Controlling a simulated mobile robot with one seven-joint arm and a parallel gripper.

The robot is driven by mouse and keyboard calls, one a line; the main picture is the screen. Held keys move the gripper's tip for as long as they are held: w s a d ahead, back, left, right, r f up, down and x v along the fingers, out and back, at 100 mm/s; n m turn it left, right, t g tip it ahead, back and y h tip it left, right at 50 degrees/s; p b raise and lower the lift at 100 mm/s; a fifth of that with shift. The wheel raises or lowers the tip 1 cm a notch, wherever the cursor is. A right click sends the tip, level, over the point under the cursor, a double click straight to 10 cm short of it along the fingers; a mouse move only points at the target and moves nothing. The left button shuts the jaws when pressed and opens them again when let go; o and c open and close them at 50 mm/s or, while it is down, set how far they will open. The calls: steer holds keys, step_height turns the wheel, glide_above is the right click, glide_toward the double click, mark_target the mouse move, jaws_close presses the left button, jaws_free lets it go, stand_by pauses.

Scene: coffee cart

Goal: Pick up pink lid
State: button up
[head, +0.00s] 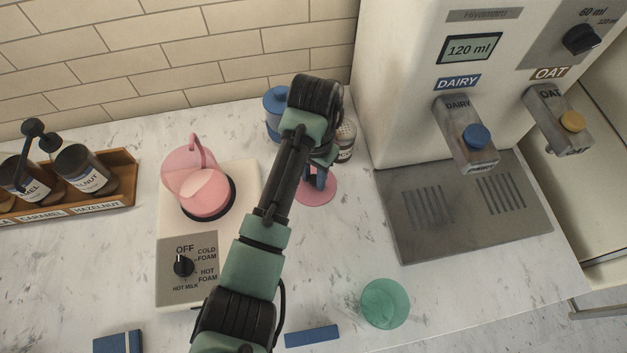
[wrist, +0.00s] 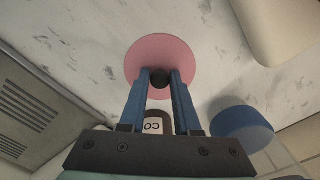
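The pink lid (wrist: 160,52) is a flat round disc with a small dark knob at its middle. In the wrist view it lies beyond my fingertips, over the white counter. In the head view the lid (head: 322,194) shows as a pink disc under my gripper, partly hidden by my arm. My gripper (wrist: 160,76) has its blue fingers drawn in on both sides of the knob, with no clear gap, and looks shut on it. In the head view my gripper (head: 316,180) points down at the lid. I cannot tell whether the lid touches the counter.
A blue-lidded jar (head: 275,112) and a shaker (head: 346,138) stand close behind my gripper. The pink pitcher (head: 207,192) sits on the frother (head: 170,240) to the left. The milk dispenser (head: 410,100) and its grey tray (head: 450,240) are right. A green cup (head: 385,303) stands in front.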

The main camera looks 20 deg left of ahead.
jaws_close()
